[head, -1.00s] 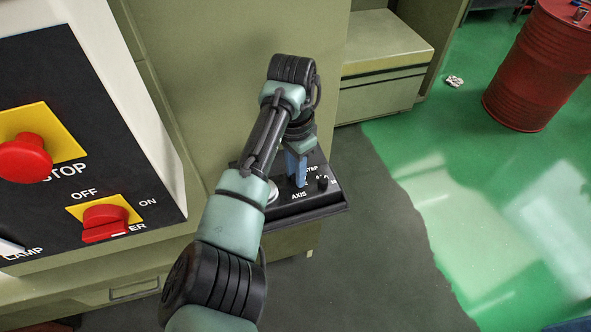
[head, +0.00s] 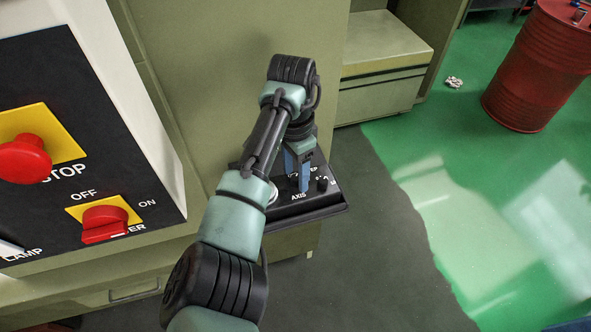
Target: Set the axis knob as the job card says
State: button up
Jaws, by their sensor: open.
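My gripper (head: 297,178) points down over a black control box (head: 318,207) in the middle of the head view. Its two blue fingers are open and apart. The word AXIS is printed on the box just in front of the fingers. The axis knob itself cannot be made out; the fingers and my arm cover that part of the box. A small black knob (head: 323,184) shows to the right of the fingers, near a partly hidden STEP label. No job card is in view.
At left a large panel carries a red stop button (head: 25,158) and a red OFF/ON switch (head: 104,222). A green cabinet wall (head: 235,70) stands behind the box. A red drum (head: 537,75) stands far right. The floor right of the box is clear.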

aim_at(294, 176)
notch_tip(294, 176, up, 13)
jog(key=shift+w+a, duration=0.15)
jog(key=shift+w, duration=0.05)
dwell(0.3)
dwell(0.3)
